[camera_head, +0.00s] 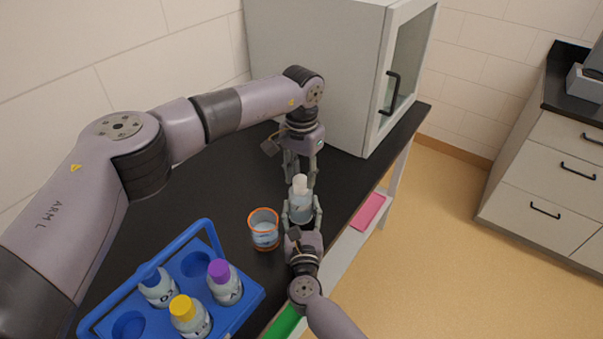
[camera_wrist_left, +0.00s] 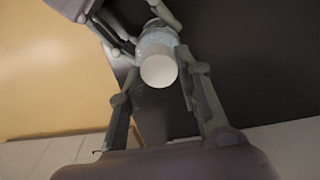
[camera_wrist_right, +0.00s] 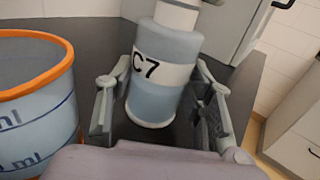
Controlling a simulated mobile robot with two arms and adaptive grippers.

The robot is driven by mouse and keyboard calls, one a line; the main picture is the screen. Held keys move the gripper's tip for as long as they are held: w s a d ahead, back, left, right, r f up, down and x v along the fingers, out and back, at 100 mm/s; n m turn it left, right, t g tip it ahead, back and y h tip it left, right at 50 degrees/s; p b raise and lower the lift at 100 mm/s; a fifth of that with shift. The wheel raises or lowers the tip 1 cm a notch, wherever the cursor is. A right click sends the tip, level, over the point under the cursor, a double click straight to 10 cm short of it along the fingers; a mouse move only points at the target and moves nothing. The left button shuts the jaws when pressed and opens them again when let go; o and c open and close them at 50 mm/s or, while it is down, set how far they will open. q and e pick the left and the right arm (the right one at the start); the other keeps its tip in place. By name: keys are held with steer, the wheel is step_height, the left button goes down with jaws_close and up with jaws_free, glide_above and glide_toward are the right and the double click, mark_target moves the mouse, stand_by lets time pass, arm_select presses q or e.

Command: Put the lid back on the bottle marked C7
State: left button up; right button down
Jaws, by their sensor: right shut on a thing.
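The bottle marked C7 (camera_wrist_right: 163,75) is pale blue-grey with a white label band. It stands upright between the fingers of my right gripper (camera_head: 302,214), which is shut on its body. A white lid (camera_head: 301,184) shows at the top of the bottle; its round top faces the left wrist view (camera_wrist_left: 158,71). I cannot tell whether it is fully seated, since the right wrist view cuts off the top. My left gripper (camera_head: 300,178) points down just above the bottle. Its fingers are spread around the lid, with a gap visible on one side.
A glass beaker (camera_head: 264,230) with an orange rim stands close left of the bottle. A blue rack (camera_head: 252,296) holds bottles with yellow, purple and blue lids at the front left. A grey cabinet (camera_head: 310,60) stands behind. The dark bench's right edge is near.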

arm_select(q)
steer(key=o, duration=0.4)
steer(key=shift+c, duration=0.2)
steer(key=shift+r, duration=2.3)
